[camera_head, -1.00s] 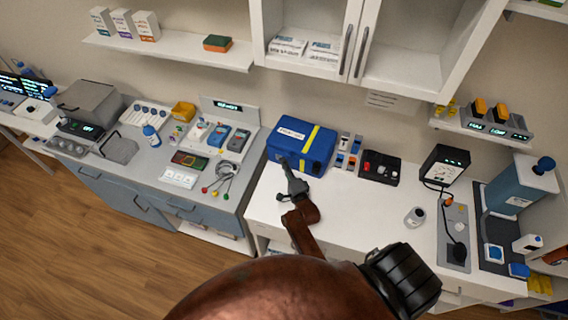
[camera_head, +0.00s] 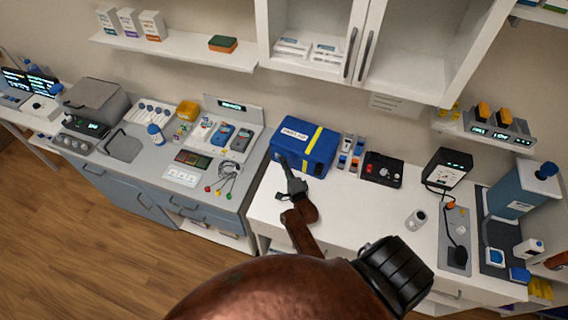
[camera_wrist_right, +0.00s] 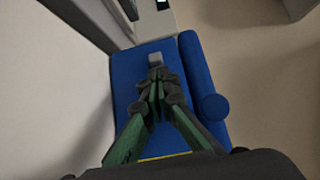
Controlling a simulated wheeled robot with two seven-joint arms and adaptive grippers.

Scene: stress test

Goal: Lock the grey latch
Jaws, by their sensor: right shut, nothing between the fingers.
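A blue case (camera_head: 316,153) with a white label and a yellow stripe sits on the white counter, and its blue surface also fills the middle of the right wrist view (camera_wrist_right: 125,90). A small grey latch (camera_wrist_right: 155,59) shows on the case in the right wrist view, just beyond my fingertips. My right gripper (camera_head: 282,161) is at the case's left front side in the head view. Its fingers (camera_wrist_right: 156,76) are shut with nothing between them, very close to the latch. I cannot tell whether they touch it. My left gripper is out of view.
A black box with a red button (camera_head: 382,169) and small colored items (camera_head: 350,153) stand right of the case. A cabinet (camera_head: 360,60) hangs above. The counter in front of the case has bare room.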

